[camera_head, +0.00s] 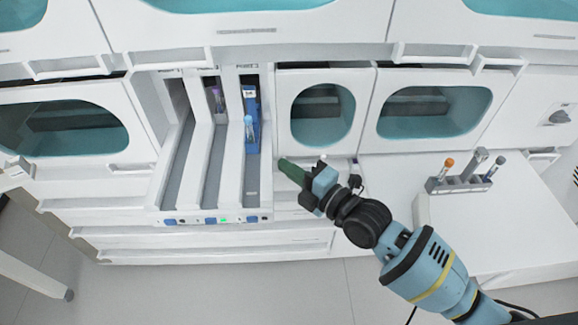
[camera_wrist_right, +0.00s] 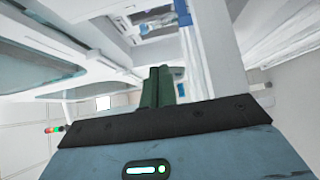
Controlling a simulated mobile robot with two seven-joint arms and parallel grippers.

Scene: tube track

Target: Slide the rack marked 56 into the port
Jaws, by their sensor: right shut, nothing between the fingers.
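A blue rack (camera_head: 253,135) sits in the right-hand lane of the white three-lane track, toward its far end. It holds a tube with a light blue cap (camera_head: 248,120) and bears a small white label (camera_head: 249,94), too small to read. Part of the blue rack shows at the top of the right wrist view (camera_wrist_right: 183,12). The port is at the far end of the lane, under a printed sign (camera_head: 248,67). My right gripper (camera_head: 286,165), with green fingers, is shut and empty, right of the lane and apart from the rack. My left gripper is not in view.
A purple-capped tube (camera_head: 216,92) stands far back in the middle lane; the left lane (camera_head: 178,160) looks empty. A grey rack (camera_head: 462,184) with capped tubes stands on the white bench at right. Windowed cabinet doors (camera_head: 322,110) border the track.

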